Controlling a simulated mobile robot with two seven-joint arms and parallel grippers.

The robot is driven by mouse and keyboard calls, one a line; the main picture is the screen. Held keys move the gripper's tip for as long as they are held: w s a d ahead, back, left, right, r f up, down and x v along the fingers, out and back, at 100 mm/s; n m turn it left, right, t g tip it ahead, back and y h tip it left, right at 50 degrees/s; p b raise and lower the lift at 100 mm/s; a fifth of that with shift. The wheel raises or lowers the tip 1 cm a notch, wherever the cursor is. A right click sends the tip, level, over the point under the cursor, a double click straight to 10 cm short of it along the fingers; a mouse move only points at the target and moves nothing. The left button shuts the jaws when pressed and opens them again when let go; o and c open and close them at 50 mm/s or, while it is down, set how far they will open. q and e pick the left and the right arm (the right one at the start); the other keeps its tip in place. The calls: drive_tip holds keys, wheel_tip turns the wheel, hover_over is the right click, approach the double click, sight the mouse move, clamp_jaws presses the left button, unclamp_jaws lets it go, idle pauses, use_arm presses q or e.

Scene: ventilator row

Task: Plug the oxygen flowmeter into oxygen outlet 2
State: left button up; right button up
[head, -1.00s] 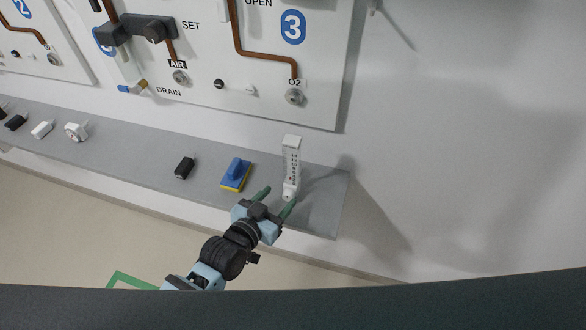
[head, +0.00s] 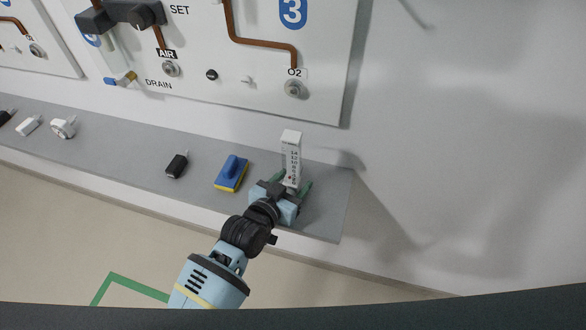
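The oxygen flowmeter (head: 292,152), a white upright block with a printed scale, stands near the right end of the grey shelf (head: 120,155). My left gripper (head: 292,184), with green fingers, is at its lower part, one finger on each side. The fingers look spread, with a gap visible at the right finger; contact cannot be made out. The left panel's round outlet (head: 37,50), oxygen outlet 2, is at the upper left, at the end of a brown pipe. My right gripper is not in view.
A blue and yellow block (head: 232,172) and a black plug-like piece (head: 177,165) lie left of the flowmeter. White fittings (head: 63,127) lie farther left. Panel 3 has an O2 outlet (head: 294,88) and an AIR outlet (head: 170,69). The wall at right is bare.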

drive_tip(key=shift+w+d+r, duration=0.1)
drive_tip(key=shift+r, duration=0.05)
use_arm(q)
drive_tip(key=shift+c, duration=0.2)
idle(0.3)
clamp_jaws()
drive_tip(key=shift+r, duration=0.15)
drive_tip(key=shift+r, duration=0.2)
drive_tip(key=shift+r+p, duration=0.7)
drive_tip(key=shift+p, duration=0.05)
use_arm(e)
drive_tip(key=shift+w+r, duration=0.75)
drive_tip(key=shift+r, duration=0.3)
use_arm(q)
drive_tip(key=shift+a, duration=0.1)
